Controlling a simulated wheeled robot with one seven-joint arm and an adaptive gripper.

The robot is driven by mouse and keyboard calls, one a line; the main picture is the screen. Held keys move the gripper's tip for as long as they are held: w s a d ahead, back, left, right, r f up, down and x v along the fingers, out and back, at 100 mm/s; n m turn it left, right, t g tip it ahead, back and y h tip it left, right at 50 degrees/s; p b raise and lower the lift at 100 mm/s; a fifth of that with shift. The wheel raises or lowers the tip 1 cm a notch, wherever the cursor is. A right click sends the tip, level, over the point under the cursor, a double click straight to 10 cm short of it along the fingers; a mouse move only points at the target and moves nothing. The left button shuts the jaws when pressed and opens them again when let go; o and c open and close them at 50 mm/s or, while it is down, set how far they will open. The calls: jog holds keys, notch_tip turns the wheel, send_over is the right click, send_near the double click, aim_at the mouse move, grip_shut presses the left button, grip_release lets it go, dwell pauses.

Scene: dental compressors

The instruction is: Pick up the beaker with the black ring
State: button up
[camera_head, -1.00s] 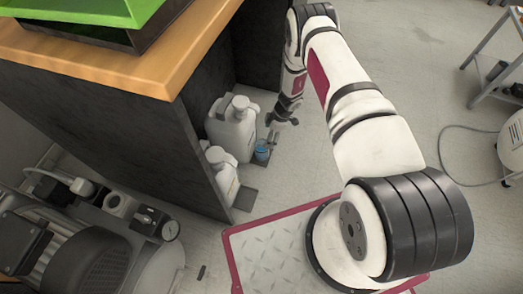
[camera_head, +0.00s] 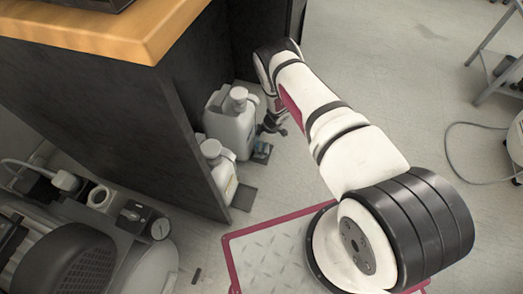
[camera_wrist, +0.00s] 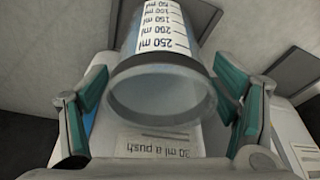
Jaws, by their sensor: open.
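The beaker (camera_wrist: 160,92) fills the middle of the wrist view, with its rim toward the camera and a white scale reading up to 250 ml. A dark grey ring runs around its rim. My gripper (camera_wrist: 162,100) is open, with one teal-padded finger on each side of the beaker; I cannot tell whether the pads touch it. In the head view, my gripper (camera_head: 271,124) is low beside the white jugs, and the beaker is mostly hidden near it.
A large white jug (camera_head: 232,128) and a smaller white pump bottle (camera_head: 217,168) stand close by, against the dark cabinet (camera_head: 165,130). A label reading "30 ml a push" shows behind the beaker in the wrist view. Open floor (camera_head: 350,60) lies to the right.

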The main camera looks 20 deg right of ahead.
jog(key=shift+a+f, duration=0.15)
jog(key=shift+f, duration=0.25)
jog(key=c, duration=1.3)
jog(key=shift+r, duration=0.1)
jog(key=shift+c, duration=0.2)
jog(key=shift+w+r+p, duration=0.1)
jog(key=shift+r+p, duration=0.4)
jog(key=shift+r, duration=0.2)
notch_tip(320, 180, up, 2)
jog(key=shift+r+p, duration=0.1)
jog(key=shift+p, duration=0.65)
jog(key=s+a+r+p, duration=0.1)
jog(key=s+p, duration=1.2)
jog(key=s, duration=0.3)
jog(key=shift+a+r+p, duration=0.15)
jog(key=shift+p, duration=0.2)
